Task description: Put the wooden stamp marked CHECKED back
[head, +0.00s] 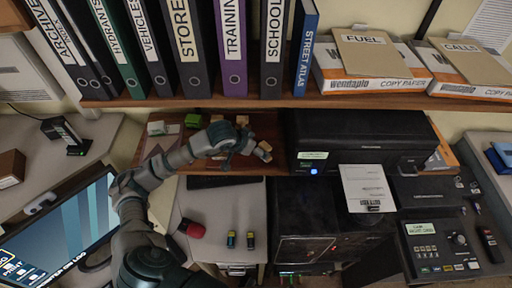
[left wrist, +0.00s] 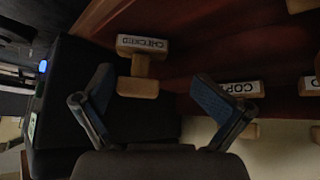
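The wooden stamp marked CHECKED (left wrist: 141,66) is in the upper middle of the left wrist view, label readable, with its handle and a second wooden end below. In the head view a small wooden piece (head: 263,152) beside my left gripper (head: 247,147) looks like this stamp. My left gripper also shows in the left wrist view (left wrist: 155,85). Its fingers are spread apart, and the stamp appears beyond them, nearer the left finger. I cannot tell whether the stamp touches anything but the shelf. My right gripper is in neither view.
A stamp marked COPY (left wrist: 241,88) and other partly cut-off stamps are at right in the wrist view. The reddish-brown shelf (head: 268,126) lies beneath a shelf of binders (head: 190,50). A black printer (head: 360,135) stands immediately right. A green box (head: 193,120) is farther left.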

